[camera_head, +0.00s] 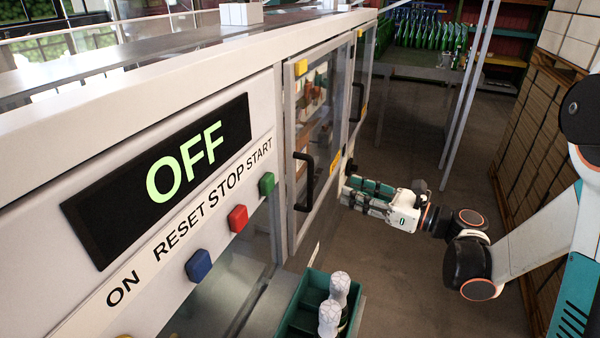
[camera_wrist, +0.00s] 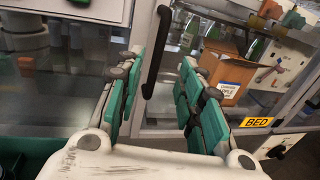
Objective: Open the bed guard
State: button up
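The bed guard (camera_head: 318,130) is a clear panel in a grey frame on the side of the machine, and it looks shut. Its black upright handle (camera_head: 303,181) is on its left side; a yellow label is at its lower right. In the wrist view the label (camera_wrist: 256,122) reads BED. My gripper (camera_head: 349,184) is to the right of the handle in the head view, off the guard. In the wrist view its green-padded fingers (camera_wrist: 161,64) are spread, with the handle (camera_wrist: 152,70) showing in the gap beyond them. The gripper is empty; no contact is visible.
The display (camera_head: 160,175) reads OFF above coloured buttons. A green crate (camera_head: 297,312) with white-topped bottles stands below the near guard. Another guard door (camera_head: 361,75) is farther along. Stacked boxes (camera_head: 535,130) line the right; the floor between is mostly clear.

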jog(key=b+x, duration=0.2)
jog(key=x, duration=1.1)
jog(key=shift+r, duration=0.1)
grip_shut()
